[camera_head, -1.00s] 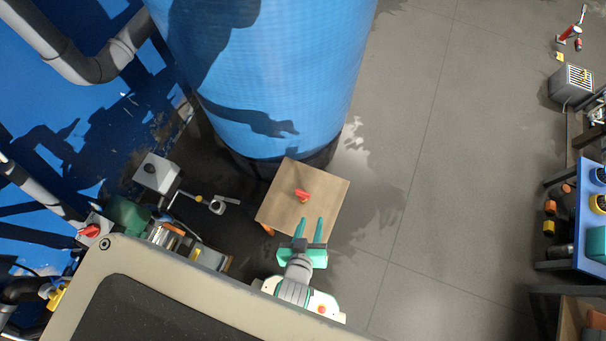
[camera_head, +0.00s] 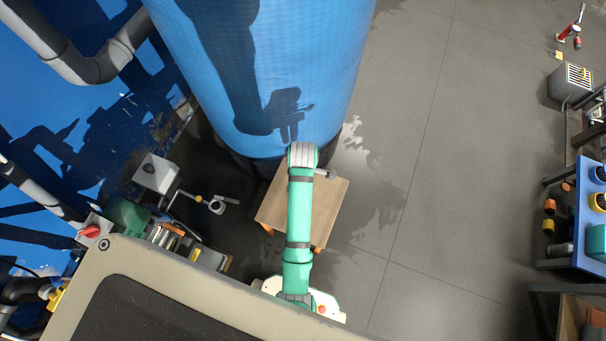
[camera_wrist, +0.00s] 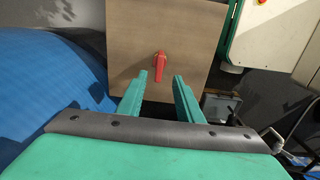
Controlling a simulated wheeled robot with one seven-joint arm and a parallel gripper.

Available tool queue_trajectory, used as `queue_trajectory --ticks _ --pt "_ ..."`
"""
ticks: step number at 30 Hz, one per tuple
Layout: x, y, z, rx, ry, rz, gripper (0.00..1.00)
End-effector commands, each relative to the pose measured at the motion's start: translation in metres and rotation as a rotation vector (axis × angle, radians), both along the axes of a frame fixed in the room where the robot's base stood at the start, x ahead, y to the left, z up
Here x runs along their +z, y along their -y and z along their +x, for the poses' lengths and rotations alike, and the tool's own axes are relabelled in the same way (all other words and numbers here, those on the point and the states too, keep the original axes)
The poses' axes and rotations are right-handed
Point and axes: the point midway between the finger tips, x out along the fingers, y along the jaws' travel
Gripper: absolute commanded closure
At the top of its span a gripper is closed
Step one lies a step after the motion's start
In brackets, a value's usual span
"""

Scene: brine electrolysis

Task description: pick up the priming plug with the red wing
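The priming plug with the red wing (camera_wrist: 160,66) stands on a square wooden top (camera_wrist: 120,40) in the wrist view. My gripper (camera_wrist: 162,76) is open, its two green fingers apart with nothing between them. In the picture the plug lies just beyond the fingertips, roughly in line with the gap; I cannot tell the exact distance. In the head view my arm covers the plug and the gripper, and only parts of the wooden top (camera_head: 330,205) show.
A large blue tank (camera_head: 270,70) stands right behind the wooden top. Pipes, a grey box (camera_head: 157,173) and a pump (camera_head: 130,215) are at the left. Open floor (camera_head: 400,130) lies to the right, with a blue bench (camera_head: 590,220) at the far right.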

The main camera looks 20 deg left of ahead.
Motion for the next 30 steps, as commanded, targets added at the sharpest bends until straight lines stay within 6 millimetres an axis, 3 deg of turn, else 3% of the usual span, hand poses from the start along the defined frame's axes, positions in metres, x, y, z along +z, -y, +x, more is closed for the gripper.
queue_trajectory --ticks 30 --pt "-0.104 -0.003 0.002 0.019 -0.014 -0.008 0.67"
